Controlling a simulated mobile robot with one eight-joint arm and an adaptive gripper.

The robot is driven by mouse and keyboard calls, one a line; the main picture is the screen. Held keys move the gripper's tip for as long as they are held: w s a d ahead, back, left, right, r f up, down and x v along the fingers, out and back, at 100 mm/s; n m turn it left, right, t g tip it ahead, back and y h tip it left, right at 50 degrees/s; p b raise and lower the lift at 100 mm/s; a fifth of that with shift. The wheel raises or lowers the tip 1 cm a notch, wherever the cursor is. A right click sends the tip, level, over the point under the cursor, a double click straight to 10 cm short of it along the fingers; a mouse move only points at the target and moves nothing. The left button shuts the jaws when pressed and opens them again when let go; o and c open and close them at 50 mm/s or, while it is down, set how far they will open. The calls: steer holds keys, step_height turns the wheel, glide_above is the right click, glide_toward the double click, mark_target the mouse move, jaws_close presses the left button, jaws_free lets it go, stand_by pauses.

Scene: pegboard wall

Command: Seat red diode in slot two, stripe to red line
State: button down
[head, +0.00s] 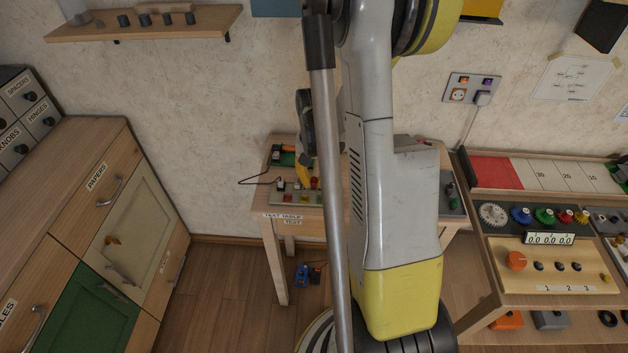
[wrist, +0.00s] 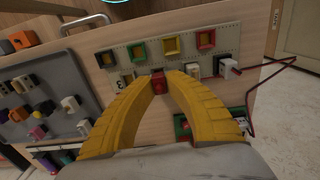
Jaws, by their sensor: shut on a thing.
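My gripper (wrist: 159,78) is shut on a small red block, the red diode (wrist: 158,85), held between its yellow fingertips in the wrist view. No stripe can be made out on it. I cannot tell which is slot two, nor whether the diode touches the board. In the head view, my gripper (head: 304,176) is over the test table, partly hidden by my arm.
A white block (wrist: 228,68) with a dark red wire stands at the board's right end. A grey tray (wrist: 22,128) with several coloured parts lies at the left. A green-based part (wrist: 182,126) shows beside my fingers. In the head view, drawers (head: 110,200) stand left of the table.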

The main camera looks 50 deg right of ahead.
steer(key=shift+f+b, duration=0.35)
steer(key=shift+f, duration=0.1)
steer(key=c, duration=1.4)
jaws_free()
steer(key=shift+r, duration=0.15)
steer(key=shift+r+p, duration=1.9)
steer(key=shift+r, duration=0.55)
steer(key=a+r+n+t+h, duration=0.1)
steer(key=a+r+n+t, duration=0.25)
steer(key=a+r, duration=0.8)
steer(key=s+a+r+n+t, duration=0.2)
steer(key=a+r+n, duration=0.1)
steer(key=a, duration=0.4)
steer(key=s+a+r+n+t+y, duration=0.1)
steer(key=s+a+r+n, duration=0.2)
steer(key=a, duration=0.4)
steer(key=shift+s+r+t, duration=0.25)
steer(key=shift+r+t, duration=0.1)
steer(key=shift+r, duration=0.2)
